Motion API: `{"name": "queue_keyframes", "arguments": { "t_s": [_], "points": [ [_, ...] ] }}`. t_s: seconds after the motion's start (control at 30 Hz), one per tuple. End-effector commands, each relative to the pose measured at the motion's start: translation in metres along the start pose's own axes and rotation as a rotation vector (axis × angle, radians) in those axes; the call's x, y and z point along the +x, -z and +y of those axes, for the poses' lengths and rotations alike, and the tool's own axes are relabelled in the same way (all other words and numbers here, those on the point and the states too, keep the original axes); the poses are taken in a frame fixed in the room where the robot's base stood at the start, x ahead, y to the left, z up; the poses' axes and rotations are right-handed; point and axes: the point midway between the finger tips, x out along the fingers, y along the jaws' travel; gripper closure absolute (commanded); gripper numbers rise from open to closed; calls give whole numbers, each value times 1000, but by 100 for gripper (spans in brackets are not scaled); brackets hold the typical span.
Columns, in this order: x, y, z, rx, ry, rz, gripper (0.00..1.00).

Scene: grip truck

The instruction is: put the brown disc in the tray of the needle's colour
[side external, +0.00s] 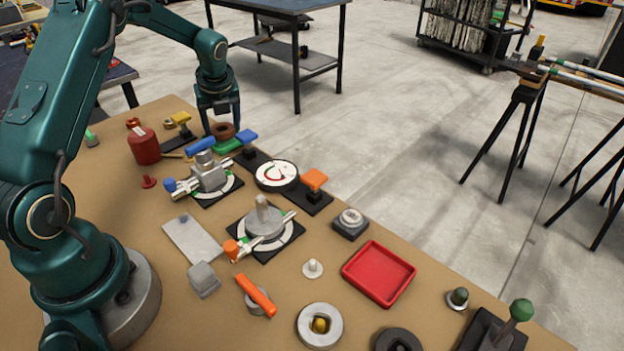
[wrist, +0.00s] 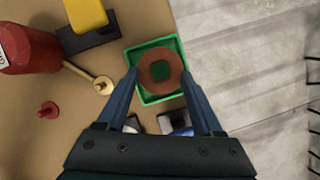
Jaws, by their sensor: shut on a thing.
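The brown disc (side external: 222,131) is a ring with a hole, held between the fingers of my gripper (side external: 221,122) at the far end of the table. In the wrist view, the disc (wrist: 149,78) lies within the outline of the green tray (wrist: 150,99), and green shows through its hole. I cannot tell whether it touches the tray floor. The green tray's edge (side external: 230,147) shows partly in the side view. A red tray (side external: 378,272) is empty at the front right. A round white-faced dial (side external: 277,175) carries a red mark; its needle is too small to read surely.
A red canister (side external: 144,146) and a yellow-topped block (side external: 181,119) stand left of the green tray. Blue-topped (side external: 200,146) and orange-topped (side external: 314,180) pieces and grey clamp fixtures (side external: 264,224) crowd the middle. The table edge lies close beside the green tray.

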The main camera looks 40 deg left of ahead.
Motion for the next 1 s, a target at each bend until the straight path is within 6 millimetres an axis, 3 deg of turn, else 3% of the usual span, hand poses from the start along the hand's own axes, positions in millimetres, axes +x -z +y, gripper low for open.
{"name": "queue_keyframes", "arguments": {
  "t_s": [0.67,0.7,0.77,1.0],
  "points": [
    [11,4,0,1,0,0,94],
    [11,4,0,1,0,0,28],
    [11,5,0,1,0,0,5],
    [12,5,2,2,-7,4,2]
  ]
}}
